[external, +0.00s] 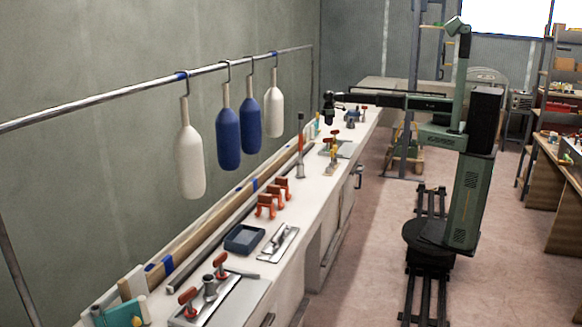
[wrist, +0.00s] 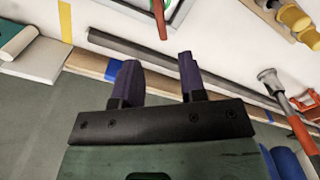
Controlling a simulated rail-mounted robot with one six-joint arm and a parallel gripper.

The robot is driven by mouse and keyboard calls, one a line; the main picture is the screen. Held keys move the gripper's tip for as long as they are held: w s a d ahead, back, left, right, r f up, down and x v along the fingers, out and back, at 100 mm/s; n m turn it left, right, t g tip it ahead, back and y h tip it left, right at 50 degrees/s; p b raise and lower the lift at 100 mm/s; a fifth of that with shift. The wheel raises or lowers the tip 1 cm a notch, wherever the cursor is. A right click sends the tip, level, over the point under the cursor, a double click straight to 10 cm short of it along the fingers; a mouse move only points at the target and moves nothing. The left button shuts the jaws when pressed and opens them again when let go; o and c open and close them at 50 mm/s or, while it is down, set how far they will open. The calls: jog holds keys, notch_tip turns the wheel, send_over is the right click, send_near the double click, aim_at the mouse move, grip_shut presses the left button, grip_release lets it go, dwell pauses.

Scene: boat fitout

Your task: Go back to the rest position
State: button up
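My gripper (external: 328,110) is at the left end of my outstretched arm, above the far part of the long white bench (external: 222,262). In the wrist view my gripper (wrist: 160,72) shows two dark purple fingers standing apart with nothing between them. The gripper looks open and empty. My arm reaches left from my upright column, which stands on the floor rail. The fingertips are too small to make out in the external view.
White and blue fenders (external: 228,138) hang from a metal rail (external: 150,92) left of my arm. The bench holds orange clamps (external: 266,206), a dark tray (external: 244,238) and a red-handled tool (external: 300,145). Open floor lies right of the bench. A cluttered workbench (external: 566,180) stands far right.

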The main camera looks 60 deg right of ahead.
jog(key=shift+f, duration=0.1)
jog(key=s+d+m, duration=0.5)
jog(key=s+d, duration=0.4)
jog(key=s, duration=0.5)
jog(key=s+d+m, duration=0.4)
jog(key=s+d, duration=0.6)
jog(key=s, duration=0.5)
jog(key=shift+d+m, duration=0.3)
jog(key=shift+m, duration=0.1)
jog(key=shift+a, duration=0.1)
